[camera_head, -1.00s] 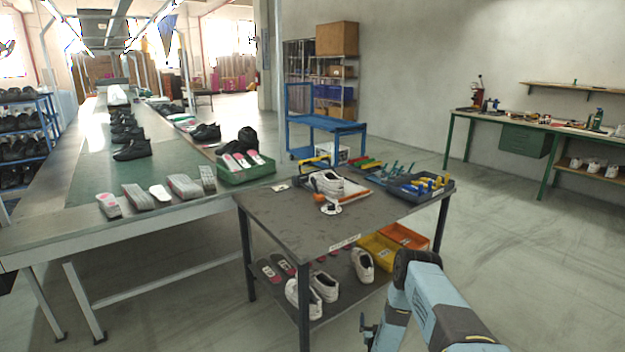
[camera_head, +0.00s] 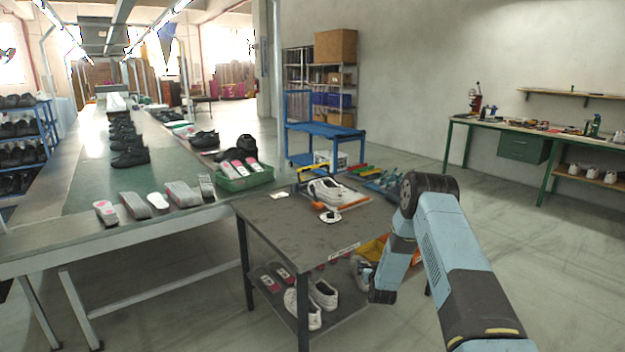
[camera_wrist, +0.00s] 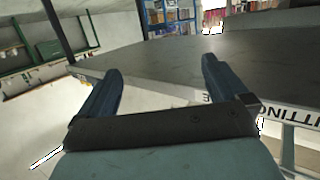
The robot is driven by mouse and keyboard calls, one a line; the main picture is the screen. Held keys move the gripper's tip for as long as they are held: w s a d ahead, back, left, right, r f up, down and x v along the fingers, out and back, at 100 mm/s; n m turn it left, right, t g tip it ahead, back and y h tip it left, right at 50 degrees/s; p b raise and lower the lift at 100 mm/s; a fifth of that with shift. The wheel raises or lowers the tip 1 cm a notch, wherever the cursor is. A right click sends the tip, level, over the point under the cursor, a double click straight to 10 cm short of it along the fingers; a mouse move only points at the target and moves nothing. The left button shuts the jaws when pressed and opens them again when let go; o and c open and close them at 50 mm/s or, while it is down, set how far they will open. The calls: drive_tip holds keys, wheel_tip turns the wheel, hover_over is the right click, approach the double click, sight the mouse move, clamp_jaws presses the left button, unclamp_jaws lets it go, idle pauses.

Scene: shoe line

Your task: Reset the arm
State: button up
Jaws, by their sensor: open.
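My gripper (camera_wrist: 163,85) shows in the wrist view with its two dark fingers spread apart and nothing between them. The edge of the grey table (camera_wrist: 170,64) lies beyond the fingertips in that view. In the head view my blue-and-black arm is bent at the lower right, in front of the right side of the dark work table (camera_head: 290,228).
White shoes (camera_head: 326,190) sit on the table top and more shoes (camera_head: 322,294) on its lower shelf. A green crate (camera_head: 245,180) stands on the long bench (camera_head: 120,214) at left. A blue cart (camera_head: 325,131) stands behind. Floor at right is clear.

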wheel_tip(320, 180, up, 23)
drive_tip(key=s+g, duration=0.2)
drive_tip(key=s+a+r+g, duration=0.1)
drive_tip(key=s+r+g, duration=0.2)
drive_tip(key=s+r, duration=1.25)
drive_tip(key=s+r+g, duration=0.1)
drive_tip(key=s+r, duration=0.2)
drive_tip(key=s, duration=1.1)
drive_tip(key=s+r+g, duration=0.2)
drive_tip(key=s+r, duration=0.2)
drive_tip(key=s, duration=1)
drive_tip(key=s+r+g, duration=0.1)
drive_tip(key=s+r, duration=0.3)
drive_tip(key=s, duration=1)
drive_tip(key=shift+d+r+g+y, duration=0.2)
drive_tip(key=shift+r+g+y, duration=0.1)
drive_tip(key=shift+g, duration=0.1)
drive_tip(key=shift+s, duration=0.1)
